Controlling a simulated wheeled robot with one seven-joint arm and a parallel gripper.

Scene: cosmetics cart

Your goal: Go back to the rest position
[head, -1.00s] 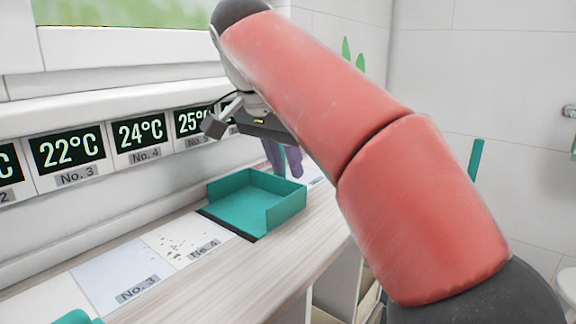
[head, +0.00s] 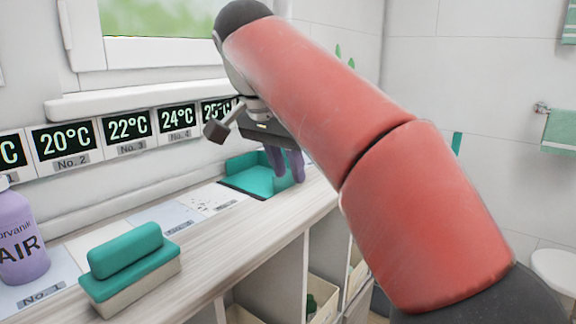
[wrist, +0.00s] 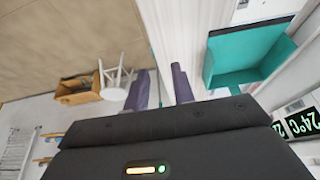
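My gripper (head: 285,164) hangs at the end of my red arm, pointing down near the teal tray (head: 245,181) on the counter. Its two purple fingers stand apart with nothing between them. They also show in the wrist view (wrist: 163,84), over the counter's edge and the floor. The teal tray stands to the right of the fingers in the wrist view (wrist: 208,68) and looks empty. My gripper body hides part of the temperature signs and the wall in the head view.
A teal-topped brush or eraser (head: 126,252) and a purple bottle (head: 20,237) stand on the counter (head: 225,241) at left. Open shelves lie below it. In the wrist view, a white stool (wrist: 116,84) and a wooden box (wrist: 80,90) stand on the floor.

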